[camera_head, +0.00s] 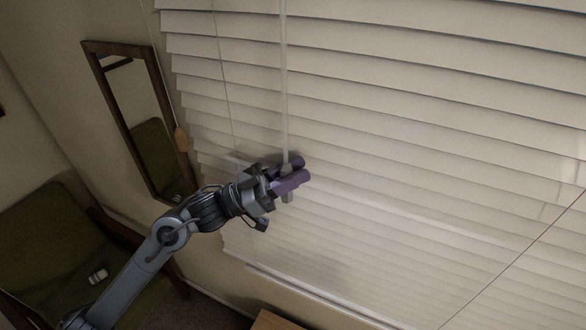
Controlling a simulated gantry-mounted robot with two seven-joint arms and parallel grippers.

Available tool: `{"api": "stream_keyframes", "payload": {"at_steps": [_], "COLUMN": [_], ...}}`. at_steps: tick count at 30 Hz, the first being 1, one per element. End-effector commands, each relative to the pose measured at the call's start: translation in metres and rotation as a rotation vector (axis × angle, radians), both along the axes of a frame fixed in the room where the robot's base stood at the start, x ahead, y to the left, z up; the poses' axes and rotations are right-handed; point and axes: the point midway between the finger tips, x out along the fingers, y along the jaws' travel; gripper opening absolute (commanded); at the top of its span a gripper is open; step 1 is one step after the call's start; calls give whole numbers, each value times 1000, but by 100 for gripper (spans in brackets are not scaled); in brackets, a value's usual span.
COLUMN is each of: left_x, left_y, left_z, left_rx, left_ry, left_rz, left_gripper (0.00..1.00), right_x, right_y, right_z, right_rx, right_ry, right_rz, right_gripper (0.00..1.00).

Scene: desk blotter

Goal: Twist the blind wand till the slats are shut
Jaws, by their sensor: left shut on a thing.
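The blind wand (284,80) is a thin pale rod that hangs in front of the blind, with a wider grey end at the bottom. My left gripper (290,172) has purple fingers and is shut on the wand close to its lower end. The wand's tip shows just below the fingers. The blind's slats (420,130) are cream, tilted steeply and overlapping, with thin dark shadow lines between the upper ones. I cannot tell whether they are fully shut. My right gripper is not in view.
A dark-framed mirror (128,110) hangs on the wall at the left. A green chair (50,250) stands below it, with a small white object (98,276) on it. A wooden surface (272,321) shows at the bottom edge. A thin cord (222,75) hangs left of the wand.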

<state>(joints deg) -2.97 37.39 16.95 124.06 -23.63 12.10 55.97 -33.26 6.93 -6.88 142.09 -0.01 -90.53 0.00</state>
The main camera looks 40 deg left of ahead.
Motion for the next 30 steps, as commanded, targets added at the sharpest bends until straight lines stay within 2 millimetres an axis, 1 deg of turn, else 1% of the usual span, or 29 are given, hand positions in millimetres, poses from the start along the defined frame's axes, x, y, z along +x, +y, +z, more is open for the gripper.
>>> {"api": "stream_keyframes", "payload": {"at_steps": [7,19,20,21,23,24,30], "left_x": [0,1,1,1,1,1,1], "left_y": [1,1,1,1,1,1,1], "left_z": [0,0,0,0,0,0,0], "left_rx": [-1,0,0,0,0,0,0], "left_ry": [-1,-1,-1,-1,-1,-1,-1], "left_rz": [61,67,67,67,67,67,66], "left_gripper": [0,0,31,37,47,50,50], "right_x": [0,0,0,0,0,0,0], "right_y": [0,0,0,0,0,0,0], "right_z": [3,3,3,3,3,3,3], "right_rx": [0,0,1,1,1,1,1], "right_ry": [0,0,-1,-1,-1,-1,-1], "right_rz": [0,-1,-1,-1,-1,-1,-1], "right_gripper": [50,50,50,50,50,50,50]}}
